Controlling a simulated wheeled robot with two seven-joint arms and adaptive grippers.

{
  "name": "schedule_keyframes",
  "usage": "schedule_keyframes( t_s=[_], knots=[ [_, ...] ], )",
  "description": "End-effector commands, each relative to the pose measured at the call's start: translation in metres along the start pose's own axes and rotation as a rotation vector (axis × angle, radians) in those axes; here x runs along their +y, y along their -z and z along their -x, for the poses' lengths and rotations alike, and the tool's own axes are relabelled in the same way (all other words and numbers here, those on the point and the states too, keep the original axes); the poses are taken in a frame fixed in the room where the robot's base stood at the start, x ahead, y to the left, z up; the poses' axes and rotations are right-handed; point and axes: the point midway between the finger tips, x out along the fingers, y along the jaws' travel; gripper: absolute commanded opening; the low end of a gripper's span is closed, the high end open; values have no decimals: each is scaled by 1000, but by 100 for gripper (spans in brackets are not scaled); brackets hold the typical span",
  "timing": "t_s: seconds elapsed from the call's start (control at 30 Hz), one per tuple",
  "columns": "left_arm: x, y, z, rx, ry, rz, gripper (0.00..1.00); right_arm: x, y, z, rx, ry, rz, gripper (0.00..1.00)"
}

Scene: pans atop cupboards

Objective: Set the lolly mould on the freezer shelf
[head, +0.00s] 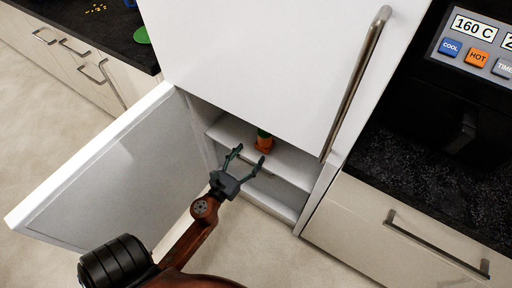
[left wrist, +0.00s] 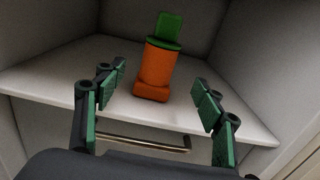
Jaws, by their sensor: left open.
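The lolly mould (head: 264,142) is orange with a green top. It stands on the white freezer shelf (head: 286,166) inside the open lower compartment, and its upper end is partly hidden by the upper door in the head view. In the left wrist view the lolly mould (left wrist: 158,66) stands on the shelf (left wrist: 60,75), leaning slightly in the picture. My left gripper (head: 250,155) is open in front of the shelf. In the left wrist view its fingers (left wrist: 160,100) are spread to either side, apart from the mould and nearer the camera. My right gripper is not in view.
The lower freezer door (head: 110,170) hangs open on the left. The upper door (head: 270,60) is closed, with a long metal handle (head: 356,85). A metal bar (left wrist: 130,145) shows below the shelf. A drawer (head: 400,230) and an oven panel (head: 475,45) are on the right.

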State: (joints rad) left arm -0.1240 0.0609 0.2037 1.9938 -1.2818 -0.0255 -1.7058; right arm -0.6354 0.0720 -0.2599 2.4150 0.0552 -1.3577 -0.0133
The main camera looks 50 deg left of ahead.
Motion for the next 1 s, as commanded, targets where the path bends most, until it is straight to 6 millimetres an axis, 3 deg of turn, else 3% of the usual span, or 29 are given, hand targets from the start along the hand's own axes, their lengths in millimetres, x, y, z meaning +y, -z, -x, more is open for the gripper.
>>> schedule_keyframes(
  t_s=[0.4, 0.47, 0.57, 0.67, 0.77, 0.9, 1.0],
  knots=[
    [2, 0, 10, 3, -9, 28, 63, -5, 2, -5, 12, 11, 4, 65],
    [9, 2, 15, 12, -34, 107, 63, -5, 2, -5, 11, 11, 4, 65],
    [30, 16, 33, 48, -129, 388, 63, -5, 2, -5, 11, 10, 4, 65],
    [54, 53, 67, 116, -301, 827, 63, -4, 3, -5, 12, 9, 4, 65],
    [64, 111, 118, 205, -547, 1303, 63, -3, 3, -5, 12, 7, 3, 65],
    [36, 194, 213, 330, -1011, 1859, 63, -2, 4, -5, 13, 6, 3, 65],
    [0, 230, 282, 394, -1360, 2091, 63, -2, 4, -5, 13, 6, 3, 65]
  ],
)
